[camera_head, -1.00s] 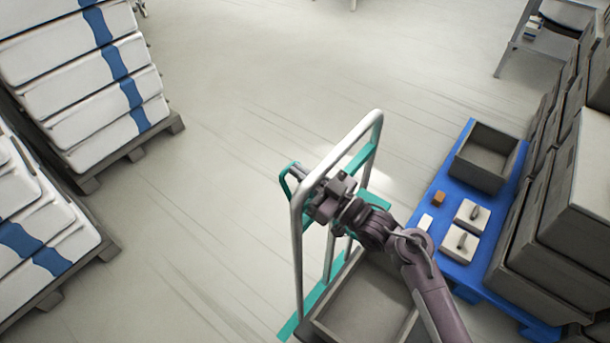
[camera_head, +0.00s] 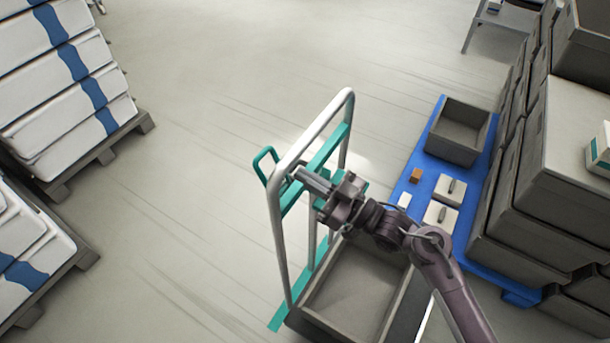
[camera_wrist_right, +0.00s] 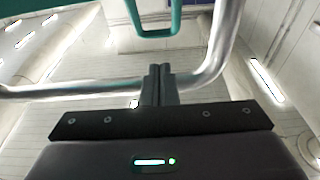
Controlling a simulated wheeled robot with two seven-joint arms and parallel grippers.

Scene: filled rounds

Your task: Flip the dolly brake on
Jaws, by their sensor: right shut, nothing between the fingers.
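The dolly has a grey tube handle frame (camera_head: 278,235) with teal cross parts and a dark base. A teal loop lever (camera_head: 264,160), which looks like the brake, sticks out from the far left side of the frame. The loop also shows at the top of the right wrist view (camera_wrist_right: 152,32). My right gripper (camera_head: 298,173) is at the upper part of the frame, on the crate side of the tube. Its fingers are shut and empty, and point toward the loop, apart from it. In the wrist view the fingertips (camera_wrist_right: 160,68) lie close to the tube. My left gripper is not in view.
A grey open crate (camera_head: 310,316) sits on the dolly. To the right, a blue pallet (camera_head: 425,168) holds a grey bin, small boxes and blocks beside stacked grey crates (camera_head: 515,205). White sacks on pallets (camera_head: 65,90) stand at left. The floor between is clear.

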